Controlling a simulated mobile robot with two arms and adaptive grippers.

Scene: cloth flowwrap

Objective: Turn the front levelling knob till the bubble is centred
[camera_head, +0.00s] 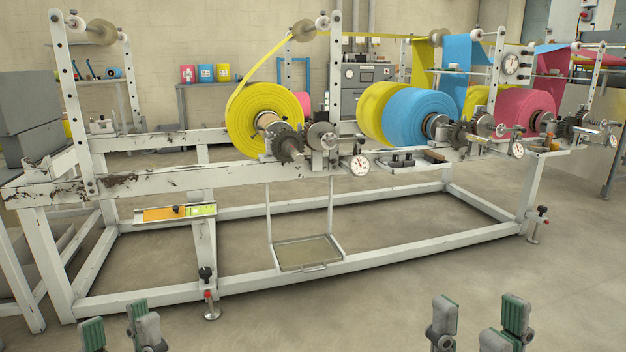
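A black levelling knob (205,273) with a red part below it sits low on the near leg of the white frame, above a round metal foot (211,312). A second black knob (542,210) is on the leg at the far right. An orange level (160,214) with a yellow-green vial (202,210) is fixed to the frame above the near knob. The bubble is too small to place. My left gripper (118,328) is open and empty at the bottom left, apart from the near knob. My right gripper (478,326) is open and empty at the bottom right.
The white frame (370,256) carries yellow, blue and pink rolls, with dials along its front. A shallow tray (307,253) hangs from it in the middle. Grey blocks (28,115) stand at the left. The floor (340,310) between my grippers is clear.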

